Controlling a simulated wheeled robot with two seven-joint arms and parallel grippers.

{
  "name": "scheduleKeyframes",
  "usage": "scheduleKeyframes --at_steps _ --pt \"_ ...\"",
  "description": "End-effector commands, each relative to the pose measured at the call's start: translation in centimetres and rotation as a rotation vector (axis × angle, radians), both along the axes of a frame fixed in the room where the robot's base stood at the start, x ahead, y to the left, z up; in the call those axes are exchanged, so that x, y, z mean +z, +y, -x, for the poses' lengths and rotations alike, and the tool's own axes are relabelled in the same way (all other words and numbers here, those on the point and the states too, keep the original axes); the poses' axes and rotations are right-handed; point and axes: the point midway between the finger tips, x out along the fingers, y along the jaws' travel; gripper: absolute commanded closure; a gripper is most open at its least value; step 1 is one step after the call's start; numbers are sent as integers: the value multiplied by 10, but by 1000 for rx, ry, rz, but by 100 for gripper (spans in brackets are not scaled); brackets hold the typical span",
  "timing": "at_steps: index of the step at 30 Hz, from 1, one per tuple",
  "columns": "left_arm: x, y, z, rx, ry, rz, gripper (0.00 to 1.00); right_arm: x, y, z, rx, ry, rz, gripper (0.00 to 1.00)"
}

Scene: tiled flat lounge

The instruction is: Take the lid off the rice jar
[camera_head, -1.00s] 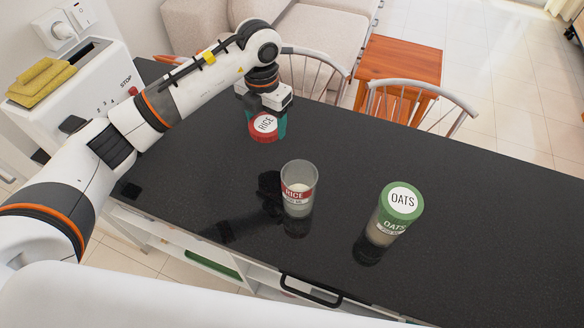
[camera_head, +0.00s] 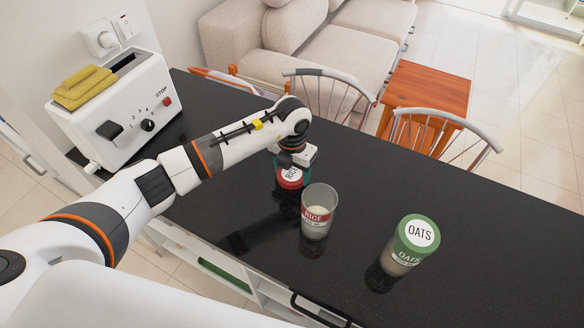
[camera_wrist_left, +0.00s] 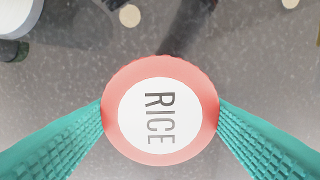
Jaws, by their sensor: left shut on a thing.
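The rice jar (camera_head: 317,215) stands upright and open on the black counter in the head view, with a red RICE label and pale contents low inside. Its red lid (camera_head: 290,180) is off the jar, behind it and a little to the left. My left gripper (camera_head: 292,171) is shut on the lid from above. In the left wrist view the lid (camera_wrist_left: 122,125), marked RICE, sits between the teal fingers of the gripper (camera_wrist_left: 160,112). I cannot tell whether the lid touches the counter. My right gripper is out of view.
An oats jar (camera_head: 409,243) with a green lid stands to the right of the rice jar. A white toaster (camera_head: 115,105) with a yellow sponge-like item (camera_head: 84,87) on it stands at the left. Chairs (camera_head: 440,130) line the far edge. The counter (camera_head: 480,220) is clear at right.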

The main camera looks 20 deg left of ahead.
Motion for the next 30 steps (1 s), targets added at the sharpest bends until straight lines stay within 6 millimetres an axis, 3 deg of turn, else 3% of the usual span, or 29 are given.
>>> scheduleKeyframes --at_steps 8,9,12,24,30 --pt "-4 0 0 -1 -1 0 59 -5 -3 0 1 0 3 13" --pt "-3 0 0 -1 -1 0 27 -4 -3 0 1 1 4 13" --pt "-3 0 0 -1 -1 0 11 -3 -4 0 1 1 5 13" --pt "5 0 -1 -1 -2 0 10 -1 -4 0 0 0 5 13" --pt "42 -1 -2 -3 -8 3 10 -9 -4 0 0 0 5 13"
